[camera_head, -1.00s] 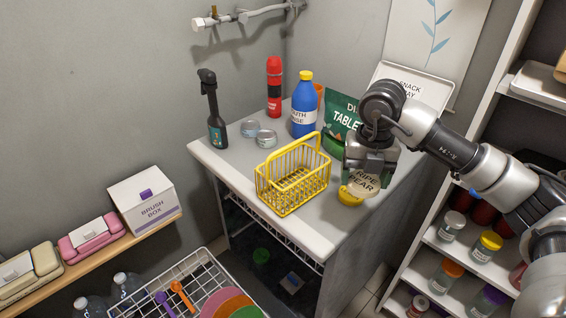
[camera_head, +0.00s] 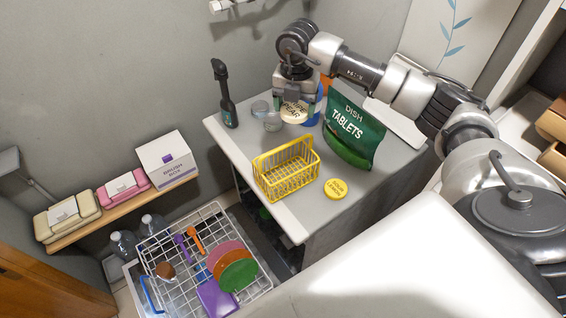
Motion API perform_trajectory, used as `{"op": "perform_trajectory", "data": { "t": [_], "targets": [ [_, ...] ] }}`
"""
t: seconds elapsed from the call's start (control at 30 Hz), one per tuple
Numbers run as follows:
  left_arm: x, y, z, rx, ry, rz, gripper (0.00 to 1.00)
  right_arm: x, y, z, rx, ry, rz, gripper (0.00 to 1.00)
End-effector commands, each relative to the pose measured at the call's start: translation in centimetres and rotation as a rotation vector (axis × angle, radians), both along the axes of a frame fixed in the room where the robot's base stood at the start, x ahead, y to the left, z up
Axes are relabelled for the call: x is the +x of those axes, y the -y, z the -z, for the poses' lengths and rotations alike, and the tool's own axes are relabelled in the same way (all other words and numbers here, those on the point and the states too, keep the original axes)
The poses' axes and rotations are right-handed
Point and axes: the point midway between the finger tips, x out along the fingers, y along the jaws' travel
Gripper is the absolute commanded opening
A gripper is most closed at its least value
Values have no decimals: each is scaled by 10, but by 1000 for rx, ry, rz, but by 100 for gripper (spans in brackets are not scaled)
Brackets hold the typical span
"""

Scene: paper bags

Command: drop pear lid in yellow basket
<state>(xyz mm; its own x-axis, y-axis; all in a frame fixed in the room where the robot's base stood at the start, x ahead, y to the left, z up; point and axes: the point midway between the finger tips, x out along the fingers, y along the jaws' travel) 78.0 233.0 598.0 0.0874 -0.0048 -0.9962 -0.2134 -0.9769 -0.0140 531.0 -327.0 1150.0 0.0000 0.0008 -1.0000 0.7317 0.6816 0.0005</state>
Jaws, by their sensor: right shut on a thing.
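The cream pear lid (camera_head: 294,112), a round disc with dark lettering, is held by my right gripper (camera_head: 294,97). The gripper is shut on it and points down from above. The yellow basket (camera_head: 287,171), a wire-sided basket with a raised handle, stands upright on the grey counter (camera_head: 305,215) and looks empty. In the picture the lid is above the basket's far side, apart from it. My left gripper is not in view.
A yellow lemon lid (camera_head: 337,189) lies right of the basket. A green dish tablets bag (camera_head: 354,134) stands behind it. A dark bottle (camera_head: 225,95) and small tins (camera_head: 270,119) are at the back. A wire rack (camera_head: 208,225) with plates is below left.

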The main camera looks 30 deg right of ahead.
Motion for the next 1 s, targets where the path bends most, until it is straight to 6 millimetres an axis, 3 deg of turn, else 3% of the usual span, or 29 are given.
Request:
{"op": "perform_trajectory", "data": {
  "t": [0.5, 0.83, 0.87, 1.0],
  "targets": [
    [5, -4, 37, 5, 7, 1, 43, 0, 0, 55, 0, -1, 0, 51],
    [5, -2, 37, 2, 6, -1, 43, 0, 0, 57, 0, 0, -1, 51],
    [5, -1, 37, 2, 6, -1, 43, 0, 0, 57, 0, 0, -1, 78],
    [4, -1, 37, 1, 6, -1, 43, 0, 0, 57, 0, 0, -1, 99]
  ]
}}
